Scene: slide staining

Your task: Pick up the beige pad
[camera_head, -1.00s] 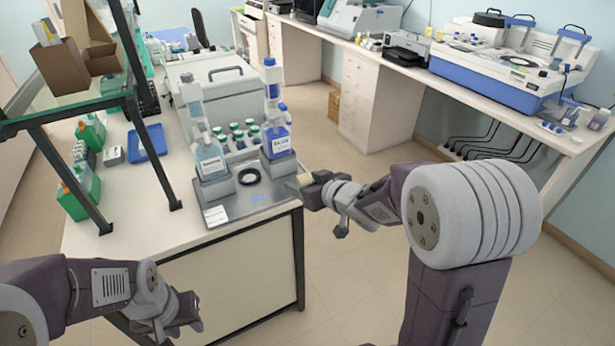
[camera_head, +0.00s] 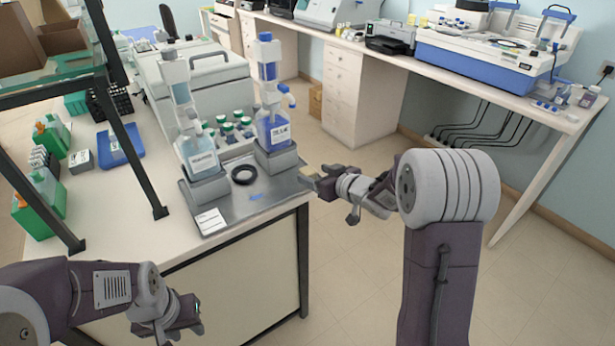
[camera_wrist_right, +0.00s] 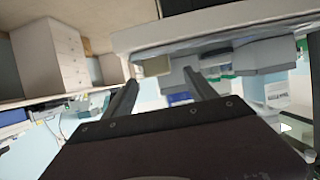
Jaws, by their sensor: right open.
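In the right wrist view a small beige block, which looks like the beige pad (camera_wrist_right: 157,65), shows just beyond and between my right gripper's fingertips (camera_wrist_right: 160,79). The fingers are open, with nothing between them that I can make out. In the head view my right gripper (camera_head: 316,185) is beside the right corner of the grey metal tray (camera_head: 283,196) on the bench; I cannot clearly make out the pad there. My left gripper (camera_head: 193,314) is low in front of the bench, and its fingers are too unclear to read.
Two bottles, one pale blue (camera_head: 199,153) and one deeper blue (camera_head: 273,130), stand on grey blocks on the tray. A black ring (camera_head: 243,175) and a white label card (camera_head: 211,221) lie there. A glass shelf (camera_head: 55,75) overhangs the left. Open floor lies right of the bench.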

